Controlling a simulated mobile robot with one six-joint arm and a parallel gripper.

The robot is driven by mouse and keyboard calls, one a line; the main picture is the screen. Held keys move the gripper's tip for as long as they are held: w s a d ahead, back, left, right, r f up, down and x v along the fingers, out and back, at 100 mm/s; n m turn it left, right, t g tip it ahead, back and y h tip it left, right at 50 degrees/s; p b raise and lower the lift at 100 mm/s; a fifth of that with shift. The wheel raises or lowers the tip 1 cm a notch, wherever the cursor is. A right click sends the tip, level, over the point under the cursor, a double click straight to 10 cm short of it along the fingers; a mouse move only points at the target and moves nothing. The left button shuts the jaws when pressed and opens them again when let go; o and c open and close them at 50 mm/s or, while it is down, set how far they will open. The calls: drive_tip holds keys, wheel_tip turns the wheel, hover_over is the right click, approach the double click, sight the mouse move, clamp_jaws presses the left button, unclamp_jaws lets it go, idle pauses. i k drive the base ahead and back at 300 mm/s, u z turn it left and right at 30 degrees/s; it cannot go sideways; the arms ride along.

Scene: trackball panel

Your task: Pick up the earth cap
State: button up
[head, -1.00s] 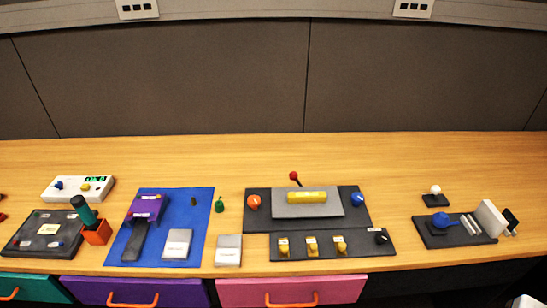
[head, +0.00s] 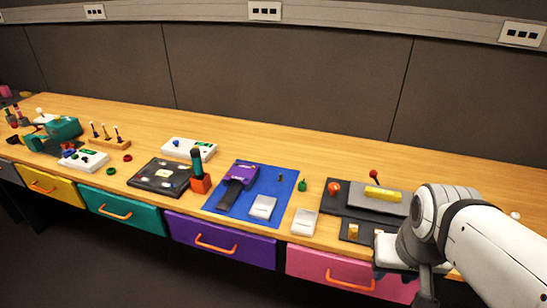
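A small green knob-shaped piece (head: 302,186) stands on the wooden bench just right of the blue mat. It may be the earth cap, but no marking on it can be read, so I cannot tell for sure. My arm reaches in from the right side of the head view. Its end, my gripper (head: 426,288), hangs low over the front edge by the pink drawer, well to the right of the green piece and apart from it. The fingers are dark and too unclear to show whether they are open or shut.
Left of the green piece lies the blue mat (head: 217,211) with a purple device (head: 243,174) and a grey plate. A dark panel (head: 336,206) is to the right, partly behind my arm. Bare bench (head: 330,160) runs behind.

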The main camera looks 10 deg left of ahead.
sight(302, 185)
drive_tip(key=u, duration=0.85)
drive_tip(key=i, duration=0.95)
drive_tip(key=u, duration=0.05)
